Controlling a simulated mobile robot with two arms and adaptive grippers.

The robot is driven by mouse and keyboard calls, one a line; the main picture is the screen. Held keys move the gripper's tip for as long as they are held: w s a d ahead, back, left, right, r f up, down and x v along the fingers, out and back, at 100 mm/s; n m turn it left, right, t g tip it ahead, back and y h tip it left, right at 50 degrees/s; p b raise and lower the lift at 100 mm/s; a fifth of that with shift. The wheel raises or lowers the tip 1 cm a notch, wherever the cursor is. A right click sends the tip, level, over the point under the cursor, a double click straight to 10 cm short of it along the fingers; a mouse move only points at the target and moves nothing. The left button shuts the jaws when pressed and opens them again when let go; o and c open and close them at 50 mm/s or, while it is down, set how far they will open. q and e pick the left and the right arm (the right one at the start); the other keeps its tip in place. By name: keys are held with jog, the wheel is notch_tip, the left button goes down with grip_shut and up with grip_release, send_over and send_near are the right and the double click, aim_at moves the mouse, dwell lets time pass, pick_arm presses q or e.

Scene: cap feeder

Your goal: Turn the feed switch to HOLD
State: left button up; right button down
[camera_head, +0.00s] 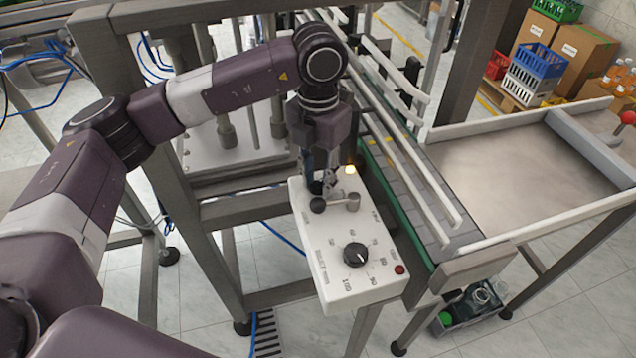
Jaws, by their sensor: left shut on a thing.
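The white control box (335,290) stands in the middle of the view, below my left arm. The feed switch (347,203), a small grey lever-like part, sits on the upper half of its top face. My left gripper (326,188) points down over it, shut on the switch. The fingers and wrist hide part of the switch, and the label at its position is too small to read. An amber lamp (351,170) glows just behind the switch. My right gripper is out of view.
A black dial (355,254) with numbers around it and a red button (399,269) sit on the box's near half. The conveyor (415,190) with rails runs close on the right. A steel frame post (170,150) stands on the left. A tray table (520,180) stands at right.

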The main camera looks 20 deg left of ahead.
aim_at(318, 182)
pick_arm(q)
jog(key=shift+w+r+n, duration=0.1)
jog(key=shift+n, duration=0.5)
jog(key=o, duration=0.9)
notch_tip(318, 182, up, 12)
dwell(0.4)
